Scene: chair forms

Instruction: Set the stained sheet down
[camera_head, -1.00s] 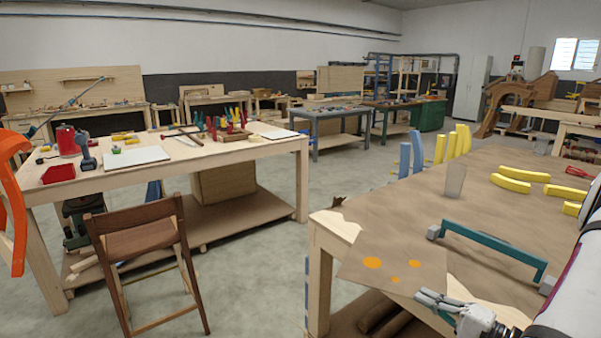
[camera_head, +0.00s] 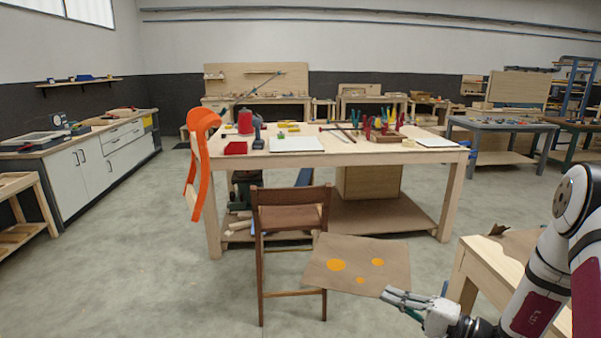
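The stained sheet (camera_head: 341,281) is a flat brown square with several orange spots. It hangs in the air in front of my gripper (camera_head: 393,298), at the lower middle of the picture. My gripper is shut on the sheet's right front edge. The sheet is roughly level and overlaps the wooden chair's legs in the picture.
A wooden workbench (camera_head: 345,158) with tools, white boards (camera_head: 296,144) and a red canister stands ahead. Another bench (camera_head: 503,258) is at right, partly hidden by my arm. Grey floor is free at left.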

